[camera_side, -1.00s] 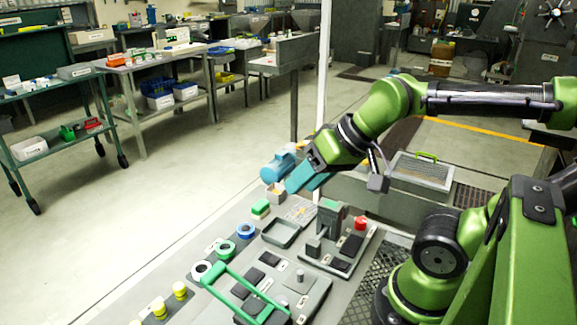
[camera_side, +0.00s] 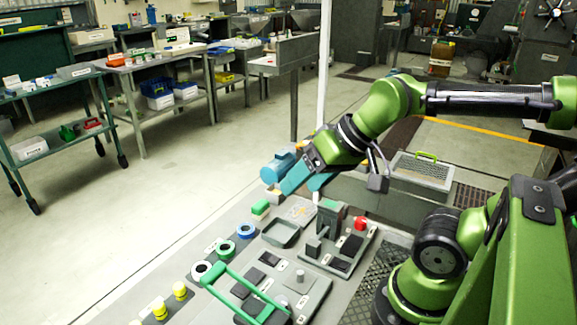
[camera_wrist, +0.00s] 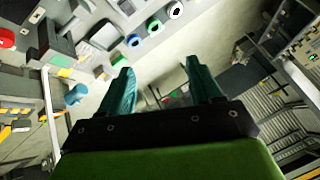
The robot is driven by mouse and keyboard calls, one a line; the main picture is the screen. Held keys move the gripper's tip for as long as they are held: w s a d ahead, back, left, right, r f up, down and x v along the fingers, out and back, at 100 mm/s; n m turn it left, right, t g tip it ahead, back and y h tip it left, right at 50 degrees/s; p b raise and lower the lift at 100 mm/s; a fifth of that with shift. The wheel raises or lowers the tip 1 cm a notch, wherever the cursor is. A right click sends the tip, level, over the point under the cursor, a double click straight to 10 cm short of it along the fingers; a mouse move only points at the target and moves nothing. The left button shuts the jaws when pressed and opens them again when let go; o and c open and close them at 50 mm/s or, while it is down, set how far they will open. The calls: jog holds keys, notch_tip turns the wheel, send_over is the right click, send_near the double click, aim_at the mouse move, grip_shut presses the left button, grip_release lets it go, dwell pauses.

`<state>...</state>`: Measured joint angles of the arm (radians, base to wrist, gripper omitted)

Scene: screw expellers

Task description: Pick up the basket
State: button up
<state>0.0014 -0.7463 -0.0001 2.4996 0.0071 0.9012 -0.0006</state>
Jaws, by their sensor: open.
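The basket (camera_side: 421,171) is a shallow grey mesh tray with a green handle on its far side. It rests on a grey surface right of my gripper in the side view. I cannot make it out for certain in the wrist view. My gripper (camera_side: 308,184) has two teal fingers and hangs above the far end of the workbench, to the left of the basket. In the wrist view my gripper (camera_wrist: 162,88) has its fingers wide apart with nothing between them. It is clear of the basket.
The workbench (camera_side: 215,305) holds a blue cylindrical unit (camera_side: 276,168), a grey tray (camera_side: 281,233), a red button (camera_side: 360,223), rings and a green handle frame (camera_side: 245,293). A thin white pole (camera_side: 323,75) stands behind my gripper. Open floor lies left.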

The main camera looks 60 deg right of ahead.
jog(key=w+f+m+y, duration=0.75)
jog(key=w+m, duration=0.45)
jog(key=m, duration=0.3)
jog(key=m+t+h, duration=0.6)
jog(key=m+h, duration=0.3)
jog(key=m, duration=0.8)
send_near(271, 189)
jog(key=shift+w+a+f, duration=0.1)
jog(key=shift+w+a, duration=0.2)
jog(key=shift+w, duration=0.2)
jog(key=shift+w+a+f, duration=0.15)
jog(key=shift+w+a, duration=0.15)
jog(key=shift+w, duration=0.2)
jog(key=shift+w+d+f+h, duration=0.1)
jog(key=shift+d+f+h, duration=0.1)
jog(key=shift+f+h, duration=0.05)
jog(key=x, duration=0.7)
jog(key=shift+d, duration=0.15)
jog(key=c, duration=0.7)
